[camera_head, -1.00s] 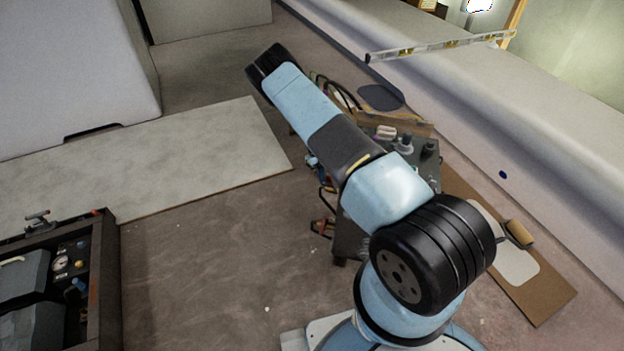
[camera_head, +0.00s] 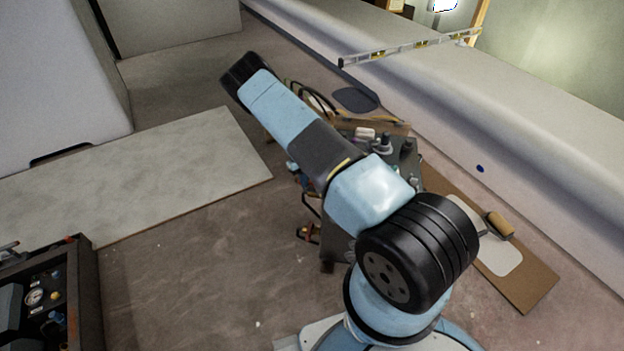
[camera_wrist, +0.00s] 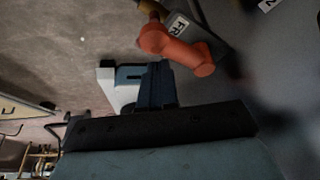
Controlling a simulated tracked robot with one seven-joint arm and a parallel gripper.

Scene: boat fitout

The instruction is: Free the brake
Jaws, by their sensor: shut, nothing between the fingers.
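In the wrist view an orange-red lever with a rounded knob (camera_wrist: 178,47) sits at the top centre, beside a dark plate with a white label reading "FR" (camera_wrist: 179,25); the rest of the label is hidden. My gripper (camera_wrist: 158,68) is shut and empty, its dark fingertips just below the lever. I cannot tell whether they touch it. In the head view my arm hides the gripper and the lever; a dark bench or unit with knobs (camera_head: 404,160) shows partly behind the arm.
A second label (camera_wrist: 268,4) is at the wrist view's upper right. In the head view a dark box with gauges (camera_head: 72,290) stands at lower left. A pale board (camera_head: 150,165) lies on the floor, and a roller (camera_head: 498,224) lies at right.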

